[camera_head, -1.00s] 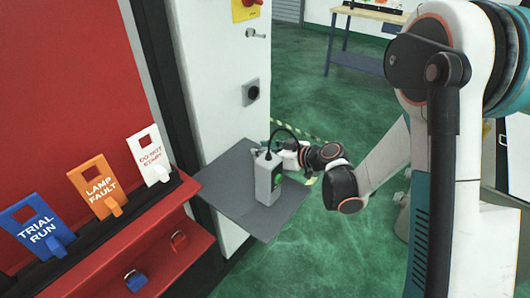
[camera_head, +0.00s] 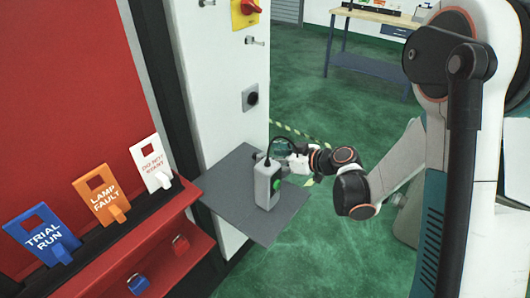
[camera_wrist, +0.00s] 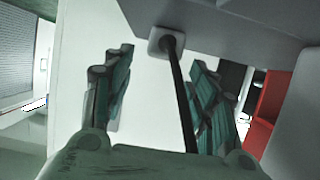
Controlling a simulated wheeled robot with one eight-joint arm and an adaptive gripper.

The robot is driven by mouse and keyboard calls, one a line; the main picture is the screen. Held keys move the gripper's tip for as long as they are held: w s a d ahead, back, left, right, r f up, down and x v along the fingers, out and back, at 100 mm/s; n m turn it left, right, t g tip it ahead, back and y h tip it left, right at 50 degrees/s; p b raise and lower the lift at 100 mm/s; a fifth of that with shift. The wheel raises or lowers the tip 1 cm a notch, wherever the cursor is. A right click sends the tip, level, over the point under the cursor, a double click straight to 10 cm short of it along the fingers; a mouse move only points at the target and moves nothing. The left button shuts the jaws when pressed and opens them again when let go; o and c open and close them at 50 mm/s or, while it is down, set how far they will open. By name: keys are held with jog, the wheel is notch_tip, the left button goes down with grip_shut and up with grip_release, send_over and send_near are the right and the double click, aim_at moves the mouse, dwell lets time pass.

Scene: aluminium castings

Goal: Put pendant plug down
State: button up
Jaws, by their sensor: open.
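The cable ends in a pale square piece (camera_wrist: 156,44), apparently the plug, beyond the fingertips and against the grey surface. Neither finger appears to touch it. In the head view the plug is too small to make out.
A white column (camera_head: 225,110) carries a dark round socket (camera_head: 250,98), hooks and a red-yellow switch (camera_head: 245,12). Left is a red board with tags (camera_head: 100,195) and a red ledge (camera_head: 150,260). A workbench (camera_head: 385,28) stands behind. Green floor is open between.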

jog(key=p+v, duration=0.1)
jog(key=v, duration=0.7)
jog(key=shift+p, duration=0.35)
jog(key=s+d+r+m+h, duration=0.3)
jog(key=s+r, duration=0.1)
jog(key=s, duration=0.3)
jog(key=s+d+r+m+h, duration=0.4)
jog(key=s, duration=0.4)
jog(key=s+d+r+m+g+h, duration=0.1)
jog(key=s+d+r+m+h, duration=0.2)
jog(key=s, duration=0.5)
jog(key=shift+s+d+r+h, duration=0.2)
jog(key=shift+d+r+h, duration=0.2)
jog(key=shift+r, duration=0.05)
